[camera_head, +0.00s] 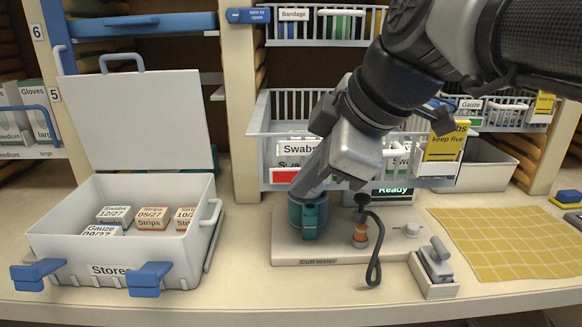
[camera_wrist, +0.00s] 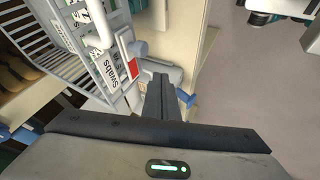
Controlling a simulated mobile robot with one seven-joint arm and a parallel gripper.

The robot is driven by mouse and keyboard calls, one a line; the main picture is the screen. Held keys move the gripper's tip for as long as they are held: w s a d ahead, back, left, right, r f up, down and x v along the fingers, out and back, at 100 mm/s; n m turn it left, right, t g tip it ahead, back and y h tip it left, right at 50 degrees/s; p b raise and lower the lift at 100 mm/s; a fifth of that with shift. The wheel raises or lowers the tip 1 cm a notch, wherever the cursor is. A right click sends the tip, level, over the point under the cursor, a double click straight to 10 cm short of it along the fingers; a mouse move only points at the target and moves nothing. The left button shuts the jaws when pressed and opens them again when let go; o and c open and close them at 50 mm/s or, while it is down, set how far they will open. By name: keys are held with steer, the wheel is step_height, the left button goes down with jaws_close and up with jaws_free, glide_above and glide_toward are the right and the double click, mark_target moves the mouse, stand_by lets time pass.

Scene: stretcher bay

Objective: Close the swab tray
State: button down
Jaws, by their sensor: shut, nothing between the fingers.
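The swab tray (camera_head: 258,155) is a pale wire-sided tray with a "Swabs" label, jutting out of the middle shelf bay in the head view. Its front carries a red tag (camera_head: 284,177) and a yellow "keep five" card (camera_head: 446,142). My gripper (camera_head: 306,190) is in front of the tray, fingers shut and empty, pointing down and left; my arm covers part of the tray's front. In the wrist view the tray (camera_wrist: 112,88) lies at upper left, with its label and a pale bar. The shut fingers (camera_wrist: 160,82) are beside its front; I cannot tell whether they touch.
An open white "Stores" box (camera_head: 75,266) with blue latches and a raised lid stands at left. A yellow mat (camera_head: 510,240) is at right.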

steer(key=w+a+f, duration=0.1)
steer(key=w+f, duration=0.2)
steer(key=w, duration=0.3)
steer(key=shift+a+f, duration=0.15)
steer(key=shift+a, duration=0.1)
